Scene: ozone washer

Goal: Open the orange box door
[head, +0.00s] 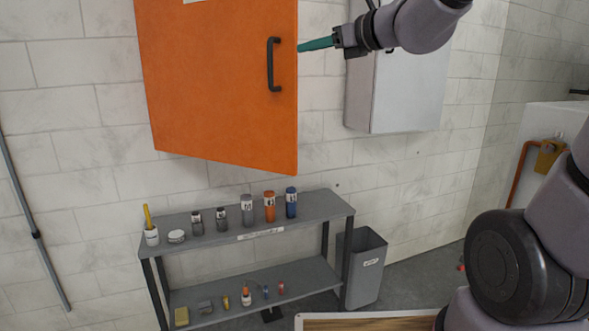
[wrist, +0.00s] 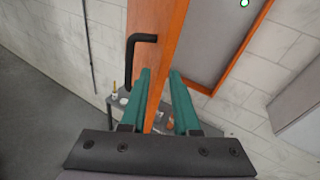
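The orange box door (head: 215,85) hangs on the wall at the upper left of the head view, with a black handle (head: 273,65) near its right edge. In the wrist view the door (wrist: 165,30) stands ajar, its handle (wrist: 133,60) on the left. A grey surface with an orange rim (wrist: 243,50), apparently the box interior, shows to the right. My gripper (head: 302,45) is at the door's right edge, beside the handle and apart from it. In the wrist view its teal fingers (wrist: 160,73) are spread, with the door's edge between them. Contact cannot be told.
A grey wall cabinet (head: 405,90) hangs right of the door, close to my arm. Below, a grey shelf (head: 325,205) holds several bottles and small items. A grey bin (head: 366,270) stands beside it. A wooden-topped surface (head: 370,323) is at the bottom front.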

